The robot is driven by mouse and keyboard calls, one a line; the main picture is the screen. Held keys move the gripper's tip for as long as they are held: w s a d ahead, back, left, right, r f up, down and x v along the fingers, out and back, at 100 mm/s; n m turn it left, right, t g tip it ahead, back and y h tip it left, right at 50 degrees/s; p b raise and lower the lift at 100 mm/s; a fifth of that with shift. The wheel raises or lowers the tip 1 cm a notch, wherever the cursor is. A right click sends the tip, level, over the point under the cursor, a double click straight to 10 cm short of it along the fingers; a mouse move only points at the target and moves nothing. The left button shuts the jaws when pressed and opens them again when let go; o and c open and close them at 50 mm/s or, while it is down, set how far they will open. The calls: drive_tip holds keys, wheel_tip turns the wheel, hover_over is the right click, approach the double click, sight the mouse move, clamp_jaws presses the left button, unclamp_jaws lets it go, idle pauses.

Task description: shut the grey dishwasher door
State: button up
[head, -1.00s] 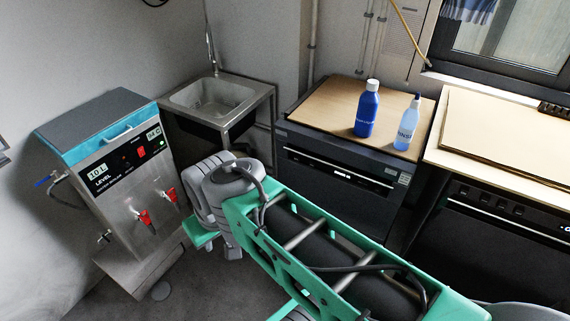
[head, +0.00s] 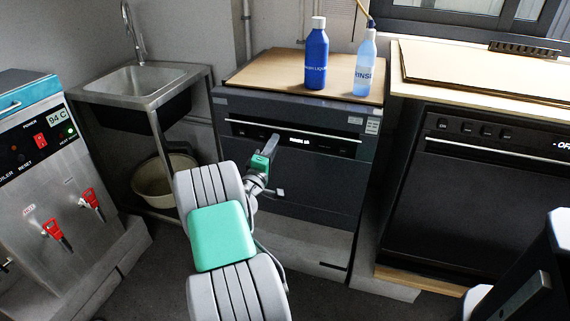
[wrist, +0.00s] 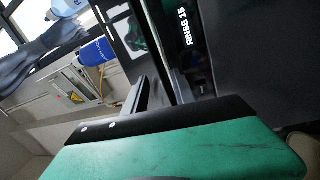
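The grey dishwasher (head: 300,190) stands in the middle of the head view. Its dark front door stands upright, with a long light-edged slot and a lit display near the top. I cannot tell whether a small gap remains at its edge. My gripper (head: 268,148) is at the upper part of the door front, just left of the display, close to or touching it. In the wrist view the lit display (wrist: 189,38) reads RINSE 15, beyond my gripper's green body and dark edge.
A blue bottle (head: 316,58) and a clear rinse bottle (head: 365,65) stand on the dishwasher's wooden top. A black-fronted appliance (head: 480,200) stands to the right. A sink (head: 145,78) with a bin (head: 165,185) below and a steel boiler (head: 50,190) are at left.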

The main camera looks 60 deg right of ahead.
drive_tip(key=d+n, duration=0.1)
drive_tip(key=d, duration=0.3)
drive_tip(key=d+n, duration=0.1)
drive_tip(key=d, duration=0.3)
drive_tip(key=shift+d+t+h, duration=0.1)
drive_tip(key=shift+t+h, duration=0.3)
drive_tip(key=shift+c, duration=0.2)
clamp_jaws()
idle(0.7)
